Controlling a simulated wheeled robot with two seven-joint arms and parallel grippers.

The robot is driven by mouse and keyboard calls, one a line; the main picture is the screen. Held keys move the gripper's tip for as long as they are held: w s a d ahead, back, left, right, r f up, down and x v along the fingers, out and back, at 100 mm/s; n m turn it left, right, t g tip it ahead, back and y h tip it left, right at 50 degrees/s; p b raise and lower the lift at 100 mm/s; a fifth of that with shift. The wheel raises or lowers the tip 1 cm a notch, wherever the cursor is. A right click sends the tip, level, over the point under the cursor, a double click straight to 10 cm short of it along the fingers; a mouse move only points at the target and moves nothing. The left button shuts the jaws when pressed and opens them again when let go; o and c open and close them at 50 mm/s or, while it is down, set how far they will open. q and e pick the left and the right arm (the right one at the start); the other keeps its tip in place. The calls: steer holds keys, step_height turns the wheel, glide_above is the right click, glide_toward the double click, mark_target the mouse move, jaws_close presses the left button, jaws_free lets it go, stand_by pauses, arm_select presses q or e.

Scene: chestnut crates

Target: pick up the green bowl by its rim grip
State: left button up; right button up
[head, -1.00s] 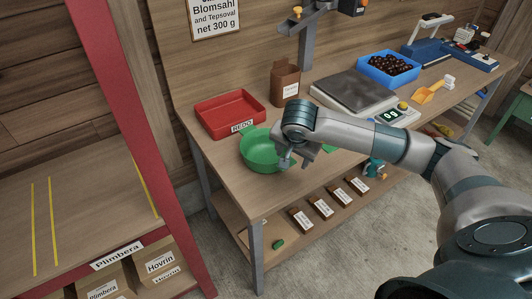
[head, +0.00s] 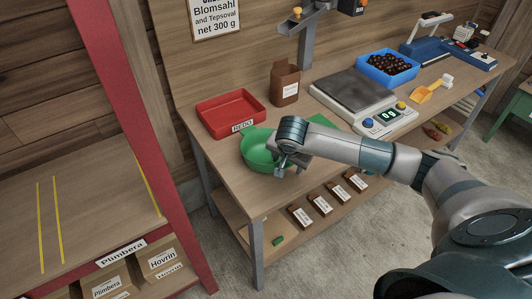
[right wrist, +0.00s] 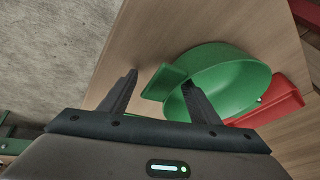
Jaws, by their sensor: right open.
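The green bowl (head: 254,147) stands on the wooden bench in front of the red tray, and my right wrist partly covers its right side in the head view. In the right wrist view the bowl (right wrist: 238,78) shows its inside, with a flat green rim grip (right wrist: 164,82) sticking out from its edge. My right gripper (head: 287,169) is at the bowl's near right side. In the right wrist view its two fingers (right wrist: 159,79) are apart, with the rim grip showing between them. I cannot tell whether they touch it. My left gripper is out of view.
A red tray (head: 205,111) stands close behind the bowl. A brown bag (head: 285,83), a scale (head: 356,95) and a blue crate of chestnuts (head: 366,75) stand further right. A green thing (head: 320,119) is partly hidden behind my arm. Small boxes lie on the lower shelf.

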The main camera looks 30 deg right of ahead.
steer(key=c, duration=1.2)
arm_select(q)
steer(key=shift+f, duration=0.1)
arm_select(e)
steer(key=shift+r, duration=0.15)
steer(key=shift+c, duration=0.3)
